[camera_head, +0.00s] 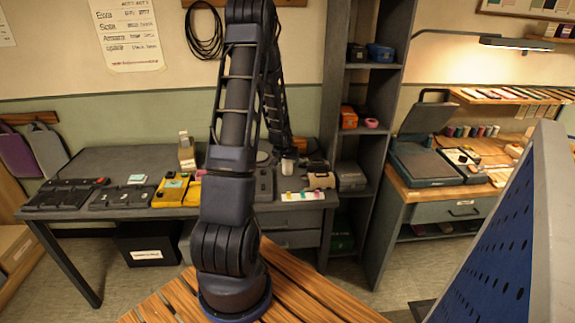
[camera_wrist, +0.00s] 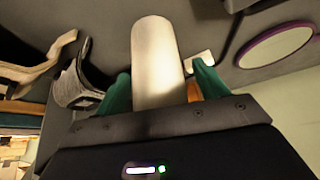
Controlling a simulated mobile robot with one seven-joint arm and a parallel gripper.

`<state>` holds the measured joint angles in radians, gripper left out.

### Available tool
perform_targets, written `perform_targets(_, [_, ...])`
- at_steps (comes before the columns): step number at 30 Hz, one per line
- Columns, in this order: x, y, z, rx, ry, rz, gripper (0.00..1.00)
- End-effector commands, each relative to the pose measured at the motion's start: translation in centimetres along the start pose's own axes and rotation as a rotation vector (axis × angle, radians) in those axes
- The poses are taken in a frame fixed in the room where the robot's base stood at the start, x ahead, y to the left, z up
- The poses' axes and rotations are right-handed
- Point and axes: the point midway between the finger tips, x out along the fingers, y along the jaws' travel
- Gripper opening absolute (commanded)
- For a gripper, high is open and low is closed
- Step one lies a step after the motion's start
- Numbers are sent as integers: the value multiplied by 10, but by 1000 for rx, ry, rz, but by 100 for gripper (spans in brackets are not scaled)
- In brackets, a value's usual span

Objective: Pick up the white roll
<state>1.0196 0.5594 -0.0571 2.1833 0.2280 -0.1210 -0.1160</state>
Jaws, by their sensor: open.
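The white roll (camera_wrist: 155,55) is a pale, smooth cylinder in the middle of the wrist view. In the head view, a small white cylinder (camera_head: 287,167), apparently the same roll, shows below the end of my arm over the dark table (camera_head: 125,157). My gripper (camera_wrist: 162,88) is open, with one green finger on each side of the roll. I cannot tell whether the fingers touch it. In the head view my gripper (camera_head: 284,154) is small and dark, and its fingers are not clear.
Around the roll stand a beige device (camera_head: 318,178) and a yellow tray (camera_head: 171,190). A pale carton (camera_head: 186,151) stands further back. A tall grey shelf (camera_head: 387,110) rises to the right. The wrist view shows a round purple-rimmed mirror (camera_wrist: 275,45) nearby.

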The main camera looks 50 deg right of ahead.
Motion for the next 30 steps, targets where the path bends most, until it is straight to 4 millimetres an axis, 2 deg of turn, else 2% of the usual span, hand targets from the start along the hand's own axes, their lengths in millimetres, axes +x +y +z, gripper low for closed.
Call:
perform_targets(8, [2,0,0,0,1,0,72])
perform_targets(15, [2,0,0,0,1,0,25])
perform_targets(16, [2,0,0,0,1,0,23])
perform_targets(25, [0,0,-2,-1,1,0,22])
perform_targets(30, [-14,-1,-10,-1,4,-1,22])
